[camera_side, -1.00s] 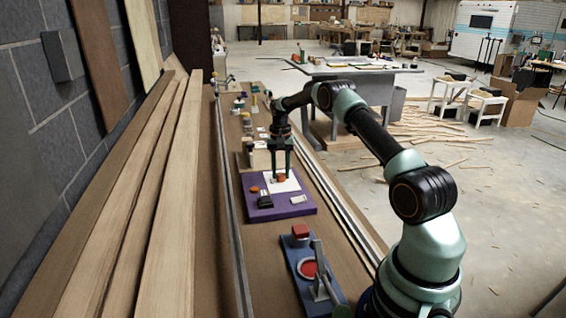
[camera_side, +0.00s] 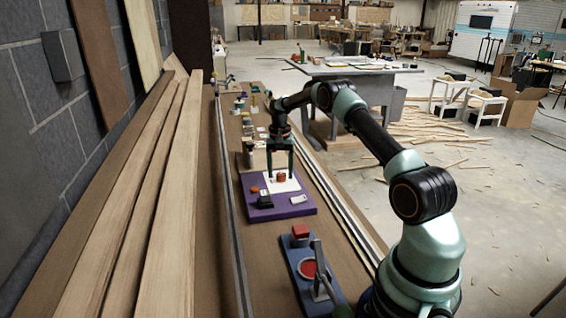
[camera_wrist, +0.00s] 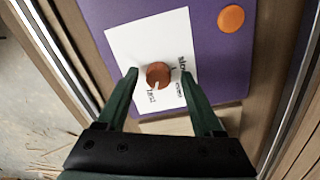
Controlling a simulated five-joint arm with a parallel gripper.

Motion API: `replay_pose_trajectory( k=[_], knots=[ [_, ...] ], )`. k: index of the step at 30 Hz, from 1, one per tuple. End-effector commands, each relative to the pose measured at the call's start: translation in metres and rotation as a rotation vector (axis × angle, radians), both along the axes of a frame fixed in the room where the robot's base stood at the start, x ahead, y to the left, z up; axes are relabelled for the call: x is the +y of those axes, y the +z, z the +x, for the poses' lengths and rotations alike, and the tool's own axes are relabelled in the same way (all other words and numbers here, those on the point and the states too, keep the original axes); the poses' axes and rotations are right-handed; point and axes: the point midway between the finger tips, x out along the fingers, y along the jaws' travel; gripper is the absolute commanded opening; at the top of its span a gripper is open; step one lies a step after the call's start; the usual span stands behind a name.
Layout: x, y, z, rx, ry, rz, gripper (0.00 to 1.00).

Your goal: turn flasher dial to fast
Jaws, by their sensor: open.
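The flasher dial is an orange-brown round knob (camera_wrist: 158,75) on a white card (camera_wrist: 120,45), on a purple board (camera_wrist: 190,12). In the side view the knob (camera_side: 281,177) stands between my fingers. My gripper (camera_wrist: 159,74) is open, one finger on each side of the knob with gaps showing. In the side view my gripper (camera_side: 282,175) points down over the card. The card has small words, among them "slow" at the right and "fast" below the knob. A pale mark on the knob's lower edge points roughly toward "fast".
An orange button (camera_wrist: 231,19) and a black part (camera_side: 264,201) sit on the purple board, with a pale switch plate (camera_side: 298,199). A blue board (camera_side: 300,262) with a red disc and lever stands nearer. Metal rails run along both sides.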

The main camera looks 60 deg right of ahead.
Motion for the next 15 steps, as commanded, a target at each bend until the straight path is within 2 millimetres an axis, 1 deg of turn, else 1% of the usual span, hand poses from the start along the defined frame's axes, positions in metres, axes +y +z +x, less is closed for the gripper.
replay_pose_trajectory(
  k=[2,5,15],
  knots=[
    [-0.001,0.006,0.0,-0.002,0.0,-0.001,0.68],
    [-0.001,0.019,0.001,-0.004,0.0,-0.003,0.68],
    [-0.002,0.087,0.003,-0.004,0.0,-0.002,0.68]
  ],
)
